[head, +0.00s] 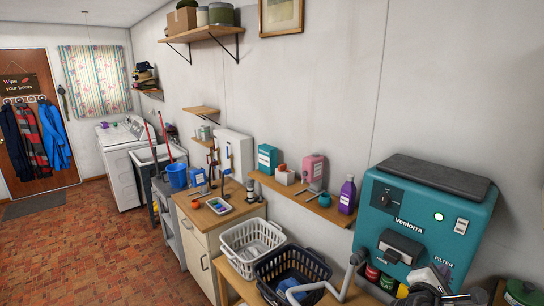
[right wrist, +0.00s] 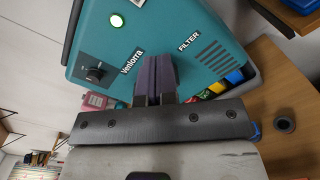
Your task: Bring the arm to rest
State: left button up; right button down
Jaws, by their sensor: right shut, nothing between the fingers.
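My right gripper (head: 441,272) is at the lower right of the head view, in front of the lower part of a teal machine (head: 398,192). In the right wrist view the gripper's two dark purple fingers (right wrist: 155,75) are together with nothing between them. They point at the teal front panel (right wrist: 205,22), between its name lettering and the filter vents. I cannot tell the exact gap to the machine. My left gripper does not show in either view.
A wooden counter holds a white basket (head: 252,244) and a black basket (head: 292,274). A wall shelf (head: 300,199) carries a pink jug (head: 313,169) and a purple bottle (head: 347,194). Small coloured containers sit under the machine. The brick-patterned floor (head: 90,240) at left is clear.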

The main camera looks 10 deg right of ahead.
jog(key=s+a+f+m+t+y, duration=0.1)
jog(key=s+a+m+y, duration=0.2)
jog(key=a+m+y, duration=0.4)
jog(key=s+a+f+m+t+y, duration=0.1)
jog(key=s+a+m+y, duration=0.15)
jog(key=a+m, duration=0.45)
jog(key=s+a+f+g+y, duration=0.1)
jog(key=s+a+f+y, duration=0.1)
jog(key=s+a+f, duration=0.3)
jog(key=s+a+f+g+y, duration=0.1)
jog(key=s+a+f+y, duration=0.2)
jog(key=s+f, duration=0.45)
jog(key=s+a+f+g, duration=0.1)
jog(key=s+f+g, duration=0.2)
jog(key=s+f, duration=0.55)
jog(key=s+a+f+g, duration=0.1)
jog(key=s+f+g, duration=0.3)
jog(key=s, duration=0.8)
notch_tip(320, 180, up, 12)
jog(key=p, duration=1.3)
jog(key=shift+w+r+t+y+p, duration=0.15)
jog(key=shift+w+t+y+p, duration=0.05)
jog(key=shift+t+y+p, duration=0.2)
